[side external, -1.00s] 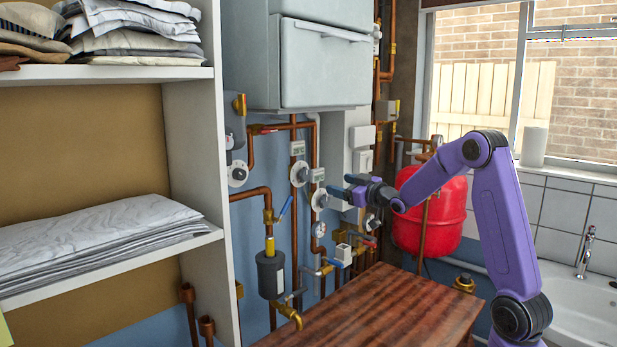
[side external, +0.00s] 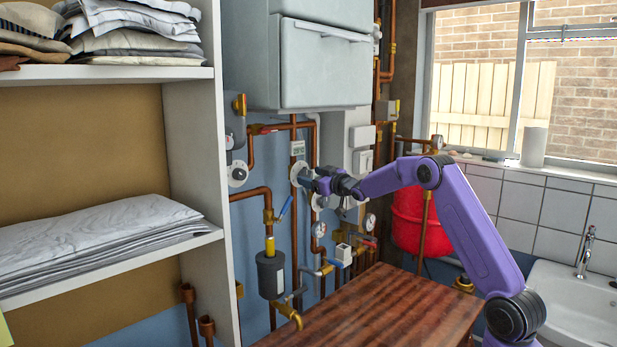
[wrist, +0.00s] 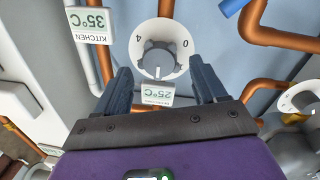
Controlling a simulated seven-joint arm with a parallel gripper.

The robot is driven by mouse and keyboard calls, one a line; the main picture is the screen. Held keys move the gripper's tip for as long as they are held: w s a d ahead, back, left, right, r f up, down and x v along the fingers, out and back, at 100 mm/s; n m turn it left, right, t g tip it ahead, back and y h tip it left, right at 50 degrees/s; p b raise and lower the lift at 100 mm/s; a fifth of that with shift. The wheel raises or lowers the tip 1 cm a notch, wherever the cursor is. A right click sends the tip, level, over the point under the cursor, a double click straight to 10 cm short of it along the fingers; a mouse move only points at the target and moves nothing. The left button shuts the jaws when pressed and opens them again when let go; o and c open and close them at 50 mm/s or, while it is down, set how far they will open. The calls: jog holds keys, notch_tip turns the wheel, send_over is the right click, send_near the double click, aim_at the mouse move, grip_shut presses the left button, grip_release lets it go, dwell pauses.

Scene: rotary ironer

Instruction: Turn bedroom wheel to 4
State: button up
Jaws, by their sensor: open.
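A round white wheel with a dark grey knob (wrist: 158,60) is at the top middle of the wrist view, which looks upside down. I read a 4 at its upper left and a 0 at its right. A small light mark on the knob faces a 25°C label (wrist: 157,95); any name on it is hidden by my gripper. My gripper (wrist: 161,66) is open, with a finger on either side of the knob in the picture. Contact cannot be told. In the side view my gripper (side external: 303,178) is at the middle wheel (side external: 296,171) and partly covers it.
A KITCHEN 35°C label (wrist: 88,25) is at the left of the wrist view. Another wheel (wrist: 302,98) is at the right edge. Copper pipes (wrist: 285,38) run close by. A wooden worktop (side external: 375,310) lies below, and a shelf unit (side external: 200,150) stands left.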

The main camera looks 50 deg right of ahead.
aim_at(305, 175)
jog(key=shift+w+d, duration=0.1)
jog(key=shift+w, duration=1)
jog(key=c, duration=1.1)
